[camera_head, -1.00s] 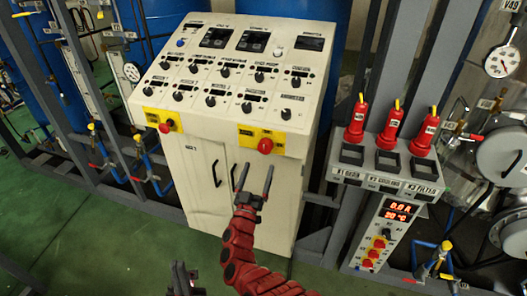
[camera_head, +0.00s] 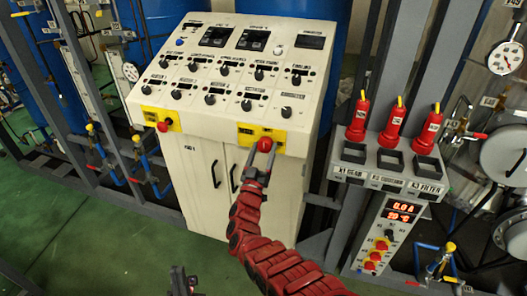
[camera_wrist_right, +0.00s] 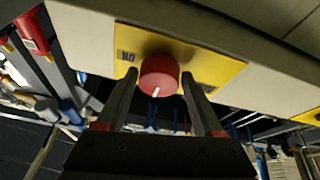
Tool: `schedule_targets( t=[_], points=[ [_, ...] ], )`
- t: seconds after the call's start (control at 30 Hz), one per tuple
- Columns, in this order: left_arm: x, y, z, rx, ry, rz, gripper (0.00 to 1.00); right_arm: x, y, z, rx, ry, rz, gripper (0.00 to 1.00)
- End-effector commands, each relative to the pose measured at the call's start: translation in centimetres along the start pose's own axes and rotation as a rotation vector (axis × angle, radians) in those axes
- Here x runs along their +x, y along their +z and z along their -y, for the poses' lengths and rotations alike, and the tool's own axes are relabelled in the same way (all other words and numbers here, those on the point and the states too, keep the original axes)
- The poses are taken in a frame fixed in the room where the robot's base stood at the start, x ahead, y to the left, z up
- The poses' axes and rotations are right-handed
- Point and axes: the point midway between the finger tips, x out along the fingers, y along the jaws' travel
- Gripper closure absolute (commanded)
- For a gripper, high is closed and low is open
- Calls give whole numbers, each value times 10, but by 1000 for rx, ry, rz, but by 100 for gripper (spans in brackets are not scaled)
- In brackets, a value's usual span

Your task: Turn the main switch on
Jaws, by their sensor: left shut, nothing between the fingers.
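A red rotary knob (camera_head: 265,145) with a white pointer mark sits on a yellow plate (camera_head: 245,131) at the front right of the white control cabinet. The knob also shows in the right wrist view (camera_wrist_right: 160,76). My right gripper (camera_head: 260,160) is open, its two fingers on either side of the knob with small gaps in the right wrist view (camera_wrist_right: 158,80). A second red knob (camera_head: 163,126) sits on a yellow plate at the cabinet's front left. I cannot read which is the main switch. My left gripper (camera_head: 184,281) is shut and empty low in the head view, away from the cabinet.
The cabinet's sloped panel (camera_head: 290,60) carries several black knobs and displays. Its doors have black handles (camera_head: 215,174). To the right stand red bottle-shaped units (camera_head: 391,130) above a lit readout box (camera_head: 400,212). Green floor (camera_head: 120,245) is open at left.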

Motion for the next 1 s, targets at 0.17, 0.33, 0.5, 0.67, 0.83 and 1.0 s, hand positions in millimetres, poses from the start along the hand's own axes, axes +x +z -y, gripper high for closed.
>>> schedule_targets(
  t=[0.17,0.33,0.5,0.67,0.83,1.0],
  points=[
    [0,0,0,0,0,0,100,0,0,0,0,0,0,65],
    [0,0,0,0,0,0,100,0,0,0,0,0,0,93],
    [-3,0,0,0,0,0,100,-1,1,0,9,4,0,93],
    [-12,2,-1,0,0,0,100,-1,3,1,52,21,2,93],
    [-30,5,-2,0,0,0,100,-2,5,3,143,58,5,93],
    [-56,9,-3,0,0,0,100,-3,7,4,278,113,11,93]
  ],
)
